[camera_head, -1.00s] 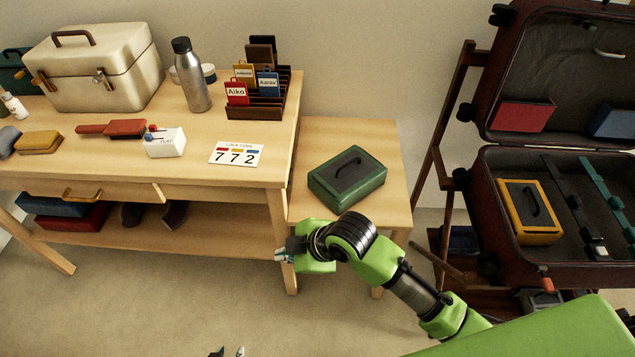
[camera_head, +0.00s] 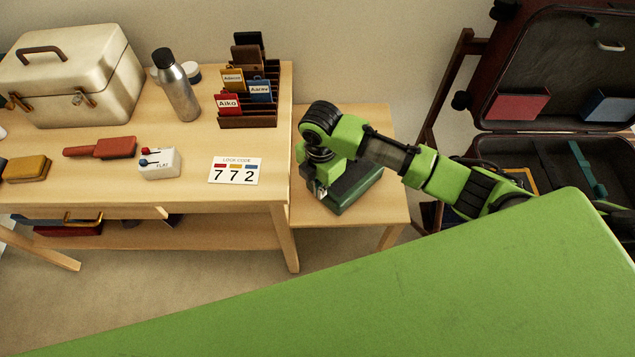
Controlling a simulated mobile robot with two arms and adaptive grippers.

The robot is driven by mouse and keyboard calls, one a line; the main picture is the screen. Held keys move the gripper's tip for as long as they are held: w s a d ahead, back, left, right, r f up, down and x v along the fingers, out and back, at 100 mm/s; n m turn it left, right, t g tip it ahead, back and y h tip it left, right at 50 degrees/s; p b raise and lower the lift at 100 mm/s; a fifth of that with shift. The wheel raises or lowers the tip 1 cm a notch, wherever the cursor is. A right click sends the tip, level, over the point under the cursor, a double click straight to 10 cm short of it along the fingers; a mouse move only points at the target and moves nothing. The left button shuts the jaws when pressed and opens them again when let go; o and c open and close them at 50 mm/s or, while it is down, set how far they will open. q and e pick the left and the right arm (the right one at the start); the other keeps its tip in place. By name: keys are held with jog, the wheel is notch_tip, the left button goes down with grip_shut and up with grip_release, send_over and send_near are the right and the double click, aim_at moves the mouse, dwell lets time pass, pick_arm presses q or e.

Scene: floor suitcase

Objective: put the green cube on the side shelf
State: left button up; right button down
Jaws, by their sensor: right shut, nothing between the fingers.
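The green cube (camera_head: 359,190), a dark green case, lies on the side shelf (camera_head: 392,204), the small wooden surface to the right of the desk. My right gripper (camera_head: 320,193) is shut and points down at the left end of the cube. It and its wrist cover much of the cube's top, so the handle is hidden. I cannot tell if the fingertips touch the cube. My left gripper is not in view.
The desk (camera_head: 110,190) beside the shelf holds a code card (camera_head: 235,171), a bottle (camera_head: 177,88), a tag rack (camera_head: 248,119) and a cream case (camera_head: 75,85). An open suitcase (camera_head: 560,145) stands at the right. My own green body part fills the lower right.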

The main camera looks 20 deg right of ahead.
aim_at(327, 196)
jog(key=f, duration=0.7)
jog(key=shift+w+f, duration=0.2)
jog(key=shift+f, duration=0.2)
jog(key=shift+d, duration=0.1)
jog(key=shift+w+d+r, duration=0.1)
jog(key=shift+w+d, duration=0.15)
jog(key=shift+d, duration=0.25)
jog(key=shift+w+d, duration=0.25)
jog(key=shift+d, duration=0.2)
jog(key=shift+w+d, duration=0.2)
notch_tip(327, 196, up, 10)
jog(key=p, duration=1.1)
